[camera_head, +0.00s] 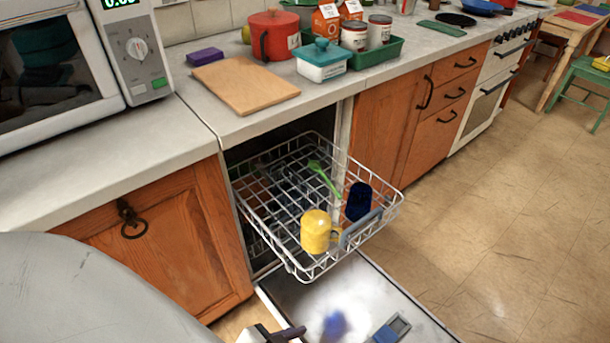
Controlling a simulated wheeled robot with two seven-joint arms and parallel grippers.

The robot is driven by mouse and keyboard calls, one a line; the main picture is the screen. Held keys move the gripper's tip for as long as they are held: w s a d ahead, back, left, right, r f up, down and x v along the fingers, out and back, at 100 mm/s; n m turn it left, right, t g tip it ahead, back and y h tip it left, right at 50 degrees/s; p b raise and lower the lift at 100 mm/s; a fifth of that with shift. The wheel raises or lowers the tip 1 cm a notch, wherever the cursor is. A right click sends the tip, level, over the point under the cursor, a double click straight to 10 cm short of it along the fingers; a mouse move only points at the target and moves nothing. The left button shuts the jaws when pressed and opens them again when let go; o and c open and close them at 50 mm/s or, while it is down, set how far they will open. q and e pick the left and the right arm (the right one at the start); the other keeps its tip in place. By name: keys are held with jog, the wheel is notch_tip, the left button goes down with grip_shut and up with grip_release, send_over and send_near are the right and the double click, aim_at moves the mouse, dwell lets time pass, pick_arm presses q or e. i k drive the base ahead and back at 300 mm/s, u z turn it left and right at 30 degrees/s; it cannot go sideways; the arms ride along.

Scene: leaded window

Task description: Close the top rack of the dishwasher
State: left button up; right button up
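The dishwasher's top rack (270,222), a white wire basket, is pulled out of the dark opening under the counter. It holds a yellow mug (315,231), a dark blue cup (358,202) and a green utensil (324,178). A grey-blue handle piece (361,228) sits on its front edge. The dishwasher door (365,290) is folded down below the rack. Part of my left gripper (285,334) shows at the bottom edge, below and apart from the rack; most of it is cut off, so its opening is unclear. My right gripper is not in view.
A wooden cabinet (165,240) stands left of the opening and another (385,130) right of it. The counter above holds a cutting board (245,84), a microwave (60,70) and a red pot (272,36). The tiled floor (490,200) at right is clear.

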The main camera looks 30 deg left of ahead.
aim_at(379, 210)
jog(key=z, duration=0.25)
jog(key=k, duration=0.55)
jog(key=u, duration=1.45)
jog(key=i, duration=0.7)
jog(key=z, duration=0.1)
